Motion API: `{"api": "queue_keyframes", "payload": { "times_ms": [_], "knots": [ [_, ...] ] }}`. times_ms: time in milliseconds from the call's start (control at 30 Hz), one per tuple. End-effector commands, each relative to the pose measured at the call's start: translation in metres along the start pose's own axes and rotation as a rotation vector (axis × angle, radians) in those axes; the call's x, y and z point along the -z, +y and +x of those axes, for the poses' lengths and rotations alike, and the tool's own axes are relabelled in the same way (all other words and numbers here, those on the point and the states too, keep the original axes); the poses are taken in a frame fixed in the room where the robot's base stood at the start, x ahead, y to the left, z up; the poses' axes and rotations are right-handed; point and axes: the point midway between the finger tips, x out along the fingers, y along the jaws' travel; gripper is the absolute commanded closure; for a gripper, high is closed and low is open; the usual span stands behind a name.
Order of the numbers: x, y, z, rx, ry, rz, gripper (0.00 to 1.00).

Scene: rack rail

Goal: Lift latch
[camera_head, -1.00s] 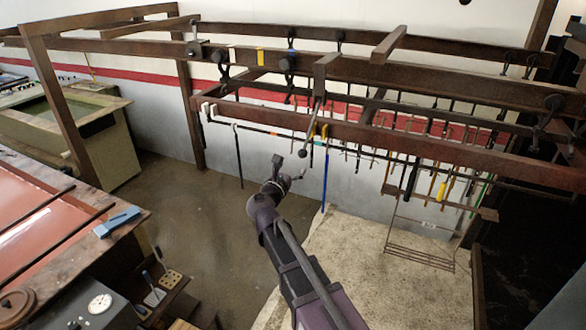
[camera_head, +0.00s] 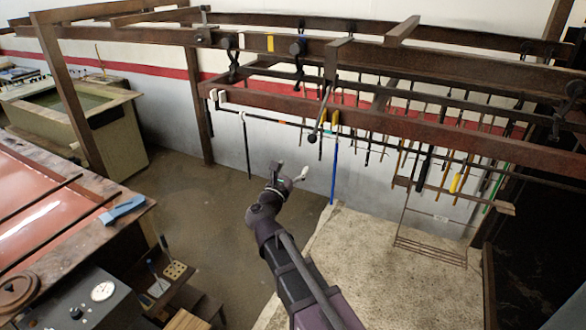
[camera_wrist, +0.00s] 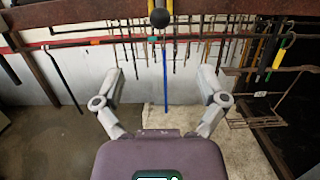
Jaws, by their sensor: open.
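The latch looks to be a grey lever (camera_head: 323,112) with a dark ball knob (camera_head: 311,138) at its lower end. It hangs from a bracket on the brown overhead rail (camera_head: 270,98), tilted slightly. In the wrist view the ball knob (camera_wrist: 160,17) is at the top centre, beyond the fingertips and above the gap between them. My gripper (camera_head: 288,171) is below and left of the knob in the head view, apart from it. In the wrist view my gripper (camera_wrist: 161,72) has its two fingers spread wide, with nothing between them.
Tools and rods hang in a row along a thin bar; a blue rod (camera_wrist: 165,80) shows behind the finger gap. A wire rack (camera_head: 430,245) hangs at the right. A red-topped table (camera_head: 50,215) stands left. Open floor (camera_head: 205,215) lies below my arm.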

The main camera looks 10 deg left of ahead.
Motion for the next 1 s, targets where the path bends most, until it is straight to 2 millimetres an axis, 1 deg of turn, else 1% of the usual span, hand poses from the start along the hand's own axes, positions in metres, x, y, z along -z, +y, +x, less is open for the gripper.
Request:
{"api": "queue_keyframes", "payload": {
  "times_ms": [267, 1000],
  "knots": [
    [-0.001, 0.001, 0.016, 0.001, 0.000, 0.000, 0.09],
    [-0.001, 0.001, 0.098, 0.001, 0.000, 0.000, 0.09]
  ]
}}
